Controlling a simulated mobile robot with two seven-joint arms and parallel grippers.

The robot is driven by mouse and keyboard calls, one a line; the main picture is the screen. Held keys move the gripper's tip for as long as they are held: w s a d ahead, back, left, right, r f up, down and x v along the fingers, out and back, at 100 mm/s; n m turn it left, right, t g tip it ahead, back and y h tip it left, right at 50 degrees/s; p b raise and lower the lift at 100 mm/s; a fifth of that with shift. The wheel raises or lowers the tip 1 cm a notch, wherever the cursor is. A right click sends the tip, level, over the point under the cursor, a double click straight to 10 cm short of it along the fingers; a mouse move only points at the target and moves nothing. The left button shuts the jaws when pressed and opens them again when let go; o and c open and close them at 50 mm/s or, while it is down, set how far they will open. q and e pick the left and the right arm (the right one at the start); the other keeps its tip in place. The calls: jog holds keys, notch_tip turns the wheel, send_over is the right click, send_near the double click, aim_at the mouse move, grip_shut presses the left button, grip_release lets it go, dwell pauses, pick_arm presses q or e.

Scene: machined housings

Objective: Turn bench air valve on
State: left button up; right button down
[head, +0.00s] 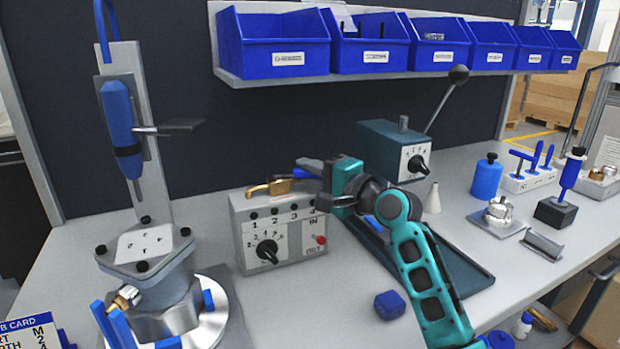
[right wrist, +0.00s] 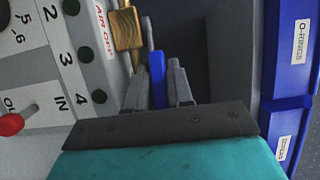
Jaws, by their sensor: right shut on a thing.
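The bench air valve is a brass body (head: 270,187) with a blue lever, on top of a grey box (head: 245,232) with a dial and a red knob. In the right wrist view the brass body (right wrist: 126,30) shows at the top, beside a label reading "AIR OFF". My right gripper (head: 318,172) reaches in from the right behind the box's right end. In the right wrist view its fingers (right wrist: 158,82) are shut on the blue lever (right wrist: 157,68), one on each side. The arm partly hides the lever in the head view. My left gripper is out of view.
Blue bins (head: 275,40) hang on a shelf above. A dark tray (head: 455,270) lies under my right arm, with a teal lever machine (head: 390,145) behind. A press fixture (head: 150,270) stands at the left. A small blue block (head: 389,305) lies in front.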

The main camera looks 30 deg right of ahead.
jog(key=y+b, duration=0.1)
jog(key=n+g+y+b, duration=0.1)
jog(key=w+n+y+b, duration=0.1)
jog(key=shift+w+d+f+g, duration=0.1)
jog(key=shift+d+f+g, duration=0.15)
jog(key=shift+f+g, duration=0.05)
jog(key=shift+w+n+y+b, duration=0.15)
jog(key=shift+n+y+b, duration=0.15)
jog(key=shift+n+y, duration=0.15)
jog(key=shift+w+r+n+g+y, duration=0.15)
jog(key=shift+n+g+y, duration=0.1)
jog(key=shift+g+y, duration=0.2)
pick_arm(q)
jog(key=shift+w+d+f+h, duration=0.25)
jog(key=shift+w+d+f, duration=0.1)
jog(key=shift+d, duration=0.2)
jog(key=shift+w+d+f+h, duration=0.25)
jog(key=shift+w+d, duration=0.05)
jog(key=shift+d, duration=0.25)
pick_arm(e)
jog(key=shift+r, duration=0.1)
jog(key=c, duration=1.1)
grip_release()
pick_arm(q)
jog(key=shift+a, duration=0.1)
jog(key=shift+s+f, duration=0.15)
pick_arm(e)
jog(key=shift+d, duration=0.1)
